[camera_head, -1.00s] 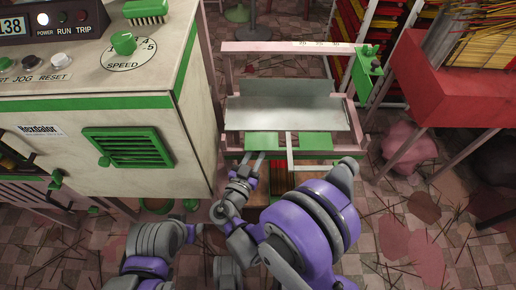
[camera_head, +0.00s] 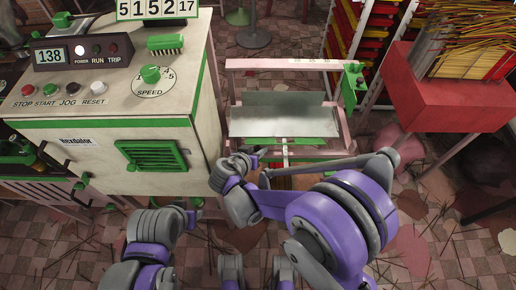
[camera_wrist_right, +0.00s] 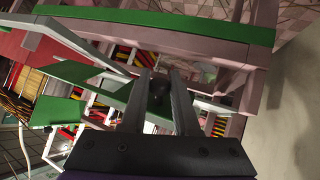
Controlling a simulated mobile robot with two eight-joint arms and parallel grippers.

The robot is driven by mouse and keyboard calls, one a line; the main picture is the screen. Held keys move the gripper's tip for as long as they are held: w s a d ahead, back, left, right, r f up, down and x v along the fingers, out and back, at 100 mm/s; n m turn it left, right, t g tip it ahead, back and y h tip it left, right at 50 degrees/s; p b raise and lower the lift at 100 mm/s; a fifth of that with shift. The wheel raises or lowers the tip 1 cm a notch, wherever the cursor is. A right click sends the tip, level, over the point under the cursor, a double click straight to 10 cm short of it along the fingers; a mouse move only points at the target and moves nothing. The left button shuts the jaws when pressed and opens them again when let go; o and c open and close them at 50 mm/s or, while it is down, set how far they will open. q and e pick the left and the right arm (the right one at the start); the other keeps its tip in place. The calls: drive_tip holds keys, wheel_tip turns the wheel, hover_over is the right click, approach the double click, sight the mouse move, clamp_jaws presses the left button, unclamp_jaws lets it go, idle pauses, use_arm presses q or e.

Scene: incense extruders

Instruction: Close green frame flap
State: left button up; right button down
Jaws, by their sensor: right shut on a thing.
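The pink frame (camera_head: 290,64) stands right of the cream machine and carries a tilted grey metal sheet (camera_head: 285,115). Green panels (camera_head: 308,141) show under the sheet's near edge, partly hidden by my arm. Another green flap (camera_head: 353,85) with knobs sticks up at the frame's right side. My right gripper (camera_head: 262,155) is at the frame's near side. In the right wrist view its fingers (camera_wrist_right: 165,90) are shut on a dark round knob (camera_wrist_right: 158,97). A green panel (camera_wrist_right: 80,72) shows left of the fingers there. My left gripper is out of view.
The cream machine (camera_head: 60,133) with a green vent stands close on the left. A red box (camera_head: 440,100) with incense sticks is at the right, before a rack of coloured trays. Thin sticks litter the tiled floor.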

sight(259, 142)
drive_tip(key=r+g+p, duration=0.1)
drive_tip(key=g+p, duration=0.1)
drive_tip(key=shift+w+r+n+g, duration=0.3)
drive_tip(key=shift+r+g, duration=0.05)
drive_tip(key=shift+g, duration=0.05)
drive_tip(key=shift+w+r+g+p, duration=0.25)
drive_tip(key=shift+g+p, duration=0.2)
drive_tip(key=shift+g, duration=0.35)
drive_tip(key=shift+w+r+n+g+p, duration=0.15)
drive_tip(key=shift+r+n+g+p, duration=0.1)
drive_tip(key=shift+g, duration=0.35)
drive_tip(key=shift+w+r+n+g+p, duration=0.1)
drive_tip(key=shift+w+r+n+g, duration=0.1)
drive_tip(key=shift+g, duration=0.4)
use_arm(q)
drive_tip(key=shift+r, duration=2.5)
use_arm(e)
drive_tip(key=shift+w+r+n+g+y, duration=0.15)
drive_tip(key=shift+w+g, duration=0.05)
drive_tip(key=shift+g, duration=0.5)
drive_tip(key=shift+w+r+n+g+y, duration=0.1)
drive_tip(key=shift+w+r+g+y, duration=0.1)
drive_tip(key=shift+g, duration=0.5)
drive_tip(key=c, duration=0.7)
unclamp_jaws()
